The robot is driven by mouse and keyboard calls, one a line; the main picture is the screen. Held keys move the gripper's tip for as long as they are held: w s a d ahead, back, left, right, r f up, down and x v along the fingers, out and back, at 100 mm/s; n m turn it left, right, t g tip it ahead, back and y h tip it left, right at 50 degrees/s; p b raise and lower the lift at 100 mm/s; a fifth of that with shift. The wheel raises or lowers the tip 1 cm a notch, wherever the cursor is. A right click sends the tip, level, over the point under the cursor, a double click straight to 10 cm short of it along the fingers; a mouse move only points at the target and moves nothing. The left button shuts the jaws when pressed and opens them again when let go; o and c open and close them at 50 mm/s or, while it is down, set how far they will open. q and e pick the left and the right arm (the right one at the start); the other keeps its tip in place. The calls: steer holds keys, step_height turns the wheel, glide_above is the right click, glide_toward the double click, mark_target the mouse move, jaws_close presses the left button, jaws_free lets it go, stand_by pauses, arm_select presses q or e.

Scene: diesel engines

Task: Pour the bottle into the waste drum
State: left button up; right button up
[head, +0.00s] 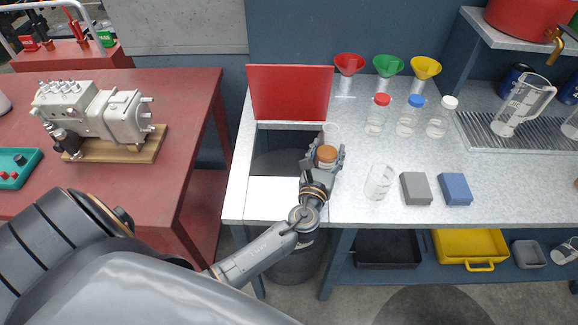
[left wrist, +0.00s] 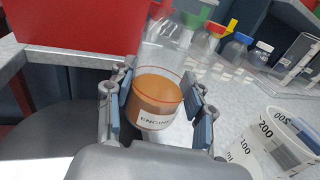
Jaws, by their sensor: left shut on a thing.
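My left gripper (head: 327,160) is shut on a clear bottle (left wrist: 158,98) with orange-brown liquid in its lower part. A white label, partly readable as "ENGIN", faces the wrist camera. The bottle looks roughly upright; its clear upper part is faint in both views. The gripper (left wrist: 160,105) holds it at the right edge of the square bench opening. The dark waste drum (head: 292,266) stands under that opening, its lower wall showing below the bench. The red lid (head: 290,92) stands raised behind the opening. My right gripper is not in view.
A clear beaker (head: 379,182), a grey block (head: 416,188) and a blue block (head: 455,189) stand right of the gripper. Capped bottles (head: 408,115) and coloured funnels (head: 388,67) are behind. A red table (head: 190,110) with a pump is at left.

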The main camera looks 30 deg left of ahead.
arm_select(q)
steer(key=shift+w+a+r, duration=0.1)
steer(key=shift+w+a, duration=0.2)
steer(key=shift+w, duration=0.3)
steer(key=shift+y, duration=0.3)
